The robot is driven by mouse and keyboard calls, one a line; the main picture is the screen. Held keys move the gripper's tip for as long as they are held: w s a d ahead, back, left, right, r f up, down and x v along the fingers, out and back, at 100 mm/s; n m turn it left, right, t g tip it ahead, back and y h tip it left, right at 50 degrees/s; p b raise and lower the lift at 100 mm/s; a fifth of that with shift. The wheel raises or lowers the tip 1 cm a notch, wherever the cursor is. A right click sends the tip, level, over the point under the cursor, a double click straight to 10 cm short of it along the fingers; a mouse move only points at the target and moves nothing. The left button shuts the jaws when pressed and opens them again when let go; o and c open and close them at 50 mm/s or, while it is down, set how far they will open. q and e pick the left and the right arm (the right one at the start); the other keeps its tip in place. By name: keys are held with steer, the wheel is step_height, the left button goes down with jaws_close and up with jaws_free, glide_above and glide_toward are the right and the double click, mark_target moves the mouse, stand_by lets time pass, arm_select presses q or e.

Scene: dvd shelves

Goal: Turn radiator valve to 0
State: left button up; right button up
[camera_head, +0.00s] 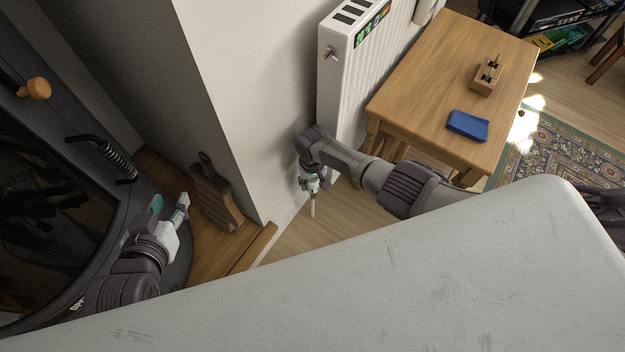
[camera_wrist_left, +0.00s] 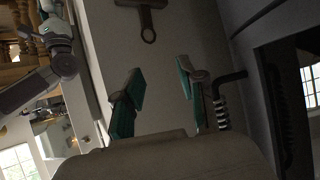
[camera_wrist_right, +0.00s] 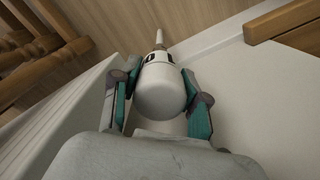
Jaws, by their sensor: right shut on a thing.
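The radiator (camera_head: 345,75) is a white panel on the wall in the head view. Its white valve (camera_wrist_right: 163,88) shows in the right wrist view as a rounded knob with dark marks near its far end and a thin pipe beyond. My right gripper (camera_wrist_right: 160,95) is shut around the knob, one finger on each side. In the head view the right gripper (camera_head: 311,182) is low beside the wall. The valve's number setting cannot be read. My left gripper (camera_head: 180,215) is empty; its fingers stand apart in the left wrist view (camera_wrist_left: 163,92).
A wooden table (camera_head: 420,75) with a blue item (camera_head: 467,126) and a small wooden holder (camera_head: 487,75) stands right of the radiator. A dark stove (camera_head: 60,190) with a coiled handle (camera_head: 115,160) is near my left gripper. A wooden-handled tool (camera_head: 214,195) leans between.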

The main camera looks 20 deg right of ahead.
stand_by(0.5)
steer(key=o, duration=1.2)
steer(key=shift+c, duration=0.2)
step_height(320, 180, up, 12)
steer(key=shift+r, duration=0.1)
